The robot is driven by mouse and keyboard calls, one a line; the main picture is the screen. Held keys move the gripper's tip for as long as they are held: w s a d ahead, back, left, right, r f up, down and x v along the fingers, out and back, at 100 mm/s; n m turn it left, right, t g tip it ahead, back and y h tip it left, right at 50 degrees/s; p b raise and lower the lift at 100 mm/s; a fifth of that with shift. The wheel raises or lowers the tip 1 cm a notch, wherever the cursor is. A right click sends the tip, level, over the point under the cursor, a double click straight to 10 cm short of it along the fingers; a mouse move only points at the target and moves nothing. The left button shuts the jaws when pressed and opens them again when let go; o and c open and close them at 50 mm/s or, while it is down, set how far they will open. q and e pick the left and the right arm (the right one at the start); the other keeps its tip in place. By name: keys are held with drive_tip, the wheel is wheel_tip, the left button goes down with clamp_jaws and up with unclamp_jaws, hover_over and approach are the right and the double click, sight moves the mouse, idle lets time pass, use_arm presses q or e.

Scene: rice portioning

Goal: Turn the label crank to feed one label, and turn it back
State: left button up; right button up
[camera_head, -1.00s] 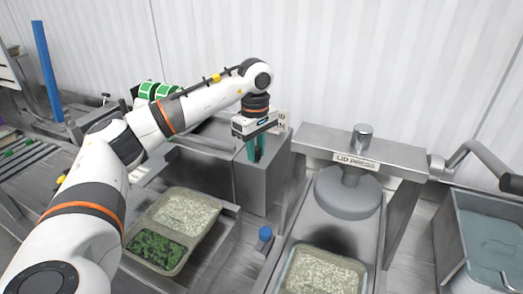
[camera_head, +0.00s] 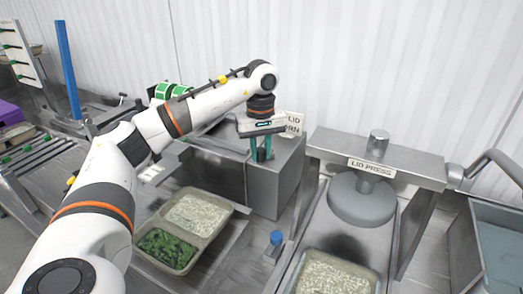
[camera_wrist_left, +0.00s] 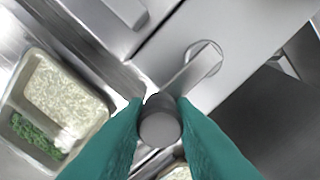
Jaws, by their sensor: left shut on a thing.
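The label crank shows in the left wrist view as a flat metal arm (camera_wrist_left: 190,78) running from a round hub to a dark, round-ended knob (camera_wrist_left: 160,128). My left gripper (camera_head: 261,156) points down over the grey steel housing (camera_head: 279,185) in the head view. In the left wrist view its two teal fingers (camera_wrist_left: 160,118) are shut on the knob, one on each side. In the head view the knob shows only as a dark bit between the fingers. The green-and-white label roll (camera_head: 172,91) is behind my left arm. My right gripper is out of view.
A two-part tray (camera_head: 196,238) with rice and greens is below my arm; it also shows in the left wrist view (camera_wrist_left: 62,98). The lid press (camera_head: 375,172) stands to the right, a rice tray (camera_head: 336,278) in front of it. A blue-topped button (camera_head: 276,238) lies between.

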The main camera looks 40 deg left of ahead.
sight(261, 149)
use_arm(q)
drive_tip(key=o, duration=1)
drive_tip(key=shift+a, duration=0.1)
wheel_tip(261, 149, up, 5)
drive_tip(key=shift+f+b, duration=0.15)
drive_tip(key=shift+b, duration=0.55)
wheel_tip(261, 149, up, 7)
drive_tip(key=shift+r+p, duration=0.2)
drive_tip(key=shift+p, duration=1)
